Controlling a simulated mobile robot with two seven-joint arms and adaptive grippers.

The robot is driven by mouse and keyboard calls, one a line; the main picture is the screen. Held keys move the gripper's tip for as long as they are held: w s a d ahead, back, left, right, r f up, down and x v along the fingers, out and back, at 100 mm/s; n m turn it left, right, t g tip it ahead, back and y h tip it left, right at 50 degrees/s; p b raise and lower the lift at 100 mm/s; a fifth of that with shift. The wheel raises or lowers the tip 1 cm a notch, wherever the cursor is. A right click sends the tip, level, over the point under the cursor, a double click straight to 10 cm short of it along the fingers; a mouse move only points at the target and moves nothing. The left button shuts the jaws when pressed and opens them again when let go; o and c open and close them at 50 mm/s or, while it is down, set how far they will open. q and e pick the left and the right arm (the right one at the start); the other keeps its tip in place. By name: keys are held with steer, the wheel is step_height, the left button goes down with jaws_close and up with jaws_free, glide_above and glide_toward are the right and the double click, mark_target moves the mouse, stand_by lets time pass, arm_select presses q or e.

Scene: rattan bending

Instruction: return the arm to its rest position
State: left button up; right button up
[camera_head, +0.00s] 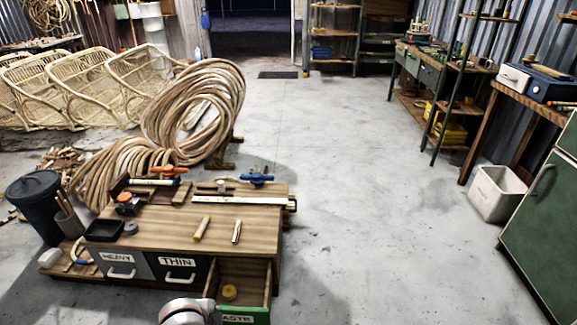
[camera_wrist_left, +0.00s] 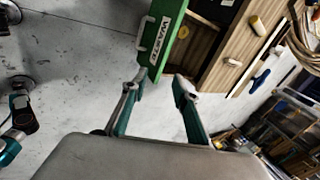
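My left gripper (camera_wrist_left: 160,84) is open, its two teal-and-grey fingers apart with nothing visible between them. In the left wrist view it is close in front of the open drawer's green front (camera_wrist_left: 167,36), marked WASTE; I cannot tell whether they touch. In the head view the same green drawer front (camera_head: 243,315) is at the bottom edge, and a grey part of my arm (camera_head: 187,312) stands just left of it. The gripper fingers are out of the head view.
The wooden workbench (camera_head: 262,222) carries two short rods, clamps and tools. A yellow round thing (camera_head: 229,292) lies in the open drawer. Closed drawers HEAVY and THIN are to its left. Rattan coils (camera_head: 195,110) stand behind. The floor (camera_head: 370,200) to the right is clear.

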arm_select(q)
steer(key=s+a+r+n+y, duration=0.3)
steer(key=s+a+r+n, duration=0.2)
steer(key=s+a+r, duration=0.3)
steer(key=s+a+r+n+y, duration=0.2)
steer(key=s+a+r+n, duration=0.35)
steer(key=s+a, duration=0.4)
steer(key=w+d+f+n+t+h+b, duration=0.15)
steer(key=d+f+t+h+b, duration=0.65)
steer(key=d+f, duration=0.9)
arm_select(e)
step_height(320, 180, down, 4)
steer(key=w+b, duration=0.1)
steer(key=b, duration=0.1)
arm_select(q)
step_height(320, 180, up, 8)
steer(key=d+g+p, duration=0.1)
steer(key=g+p, duration=0.2)
steer(key=p, duration=1)
steer(key=shift+s+f+n+y, duration=0.2)
steer(key=shift+f+n+y, duration=0.05)
steer(key=shift+n+y, duration=0.05)
arm_select(e)
step_height(320, 180, up, 6)
steer(key=shift+s+a, duration=0.25)
steer(key=shift+s, duration=0.2)
